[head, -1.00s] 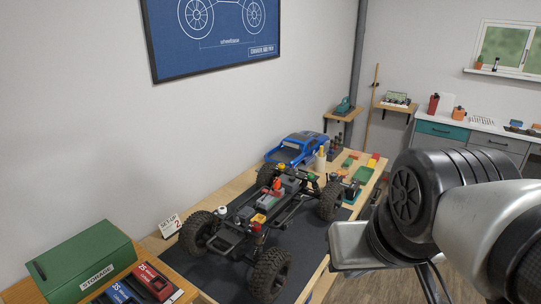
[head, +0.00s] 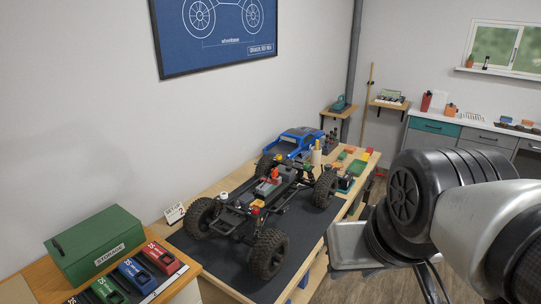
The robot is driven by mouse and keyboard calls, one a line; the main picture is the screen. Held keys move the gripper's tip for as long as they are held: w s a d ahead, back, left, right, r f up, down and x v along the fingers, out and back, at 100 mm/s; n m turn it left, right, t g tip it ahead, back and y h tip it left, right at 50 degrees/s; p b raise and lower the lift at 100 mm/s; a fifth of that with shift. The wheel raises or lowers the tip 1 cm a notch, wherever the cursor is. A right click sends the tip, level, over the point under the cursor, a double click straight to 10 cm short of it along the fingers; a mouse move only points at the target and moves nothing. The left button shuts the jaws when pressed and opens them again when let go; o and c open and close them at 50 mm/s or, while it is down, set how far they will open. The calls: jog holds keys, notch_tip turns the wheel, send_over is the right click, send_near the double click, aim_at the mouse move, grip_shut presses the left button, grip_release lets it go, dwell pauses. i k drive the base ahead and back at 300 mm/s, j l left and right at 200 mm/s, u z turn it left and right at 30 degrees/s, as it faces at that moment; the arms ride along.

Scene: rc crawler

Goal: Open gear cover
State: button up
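The RC crawler chassis (head: 245,213) stands on its wheels on a dark mat (head: 302,240) on the wooden workbench, with its body shell off. Small red, yellow and grey parts sit along its middle. I cannot tell which of them is the gear cover at this size. My arm comes in from the right. My gripper is not clearly visible; only my arm's links show, to the right of the bench and apart from the crawler.
A blue truck body (head: 297,144) sits at the bench's far end, near coloured trays (head: 352,170). A green storage box (head: 97,250) and several battery packs (head: 160,258) lie on a surface at the lower left. A counter (head: 470,135) stands at the back right.

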aim_at(287, 171)
jog(key=k+u, duration=0.2)
jog(key=u, duration=0.3)
jog(key=k+j+u, duration=0.1)
jog(key=u, duration=0.35)
jog(key=i+l+u, duration=0.1)
jog(key=l+u, duration=0.2)
jog(key=u, duration=0.15)
jog(key=l+u, duration=0.4)
jog(key=i+l, duration=0.1)
jog(key=l, duration=0.7)
jog(key=i+l, duration=0.1)
jog(key=l, duration=0.65)
jog(key=i+l, duration=0.1)
jog(key=l, duration=0.7)
jog(key=i+l, duration=0.1)
jog(key=l, duration=1.45)
jog(key=i, duration=0.05)
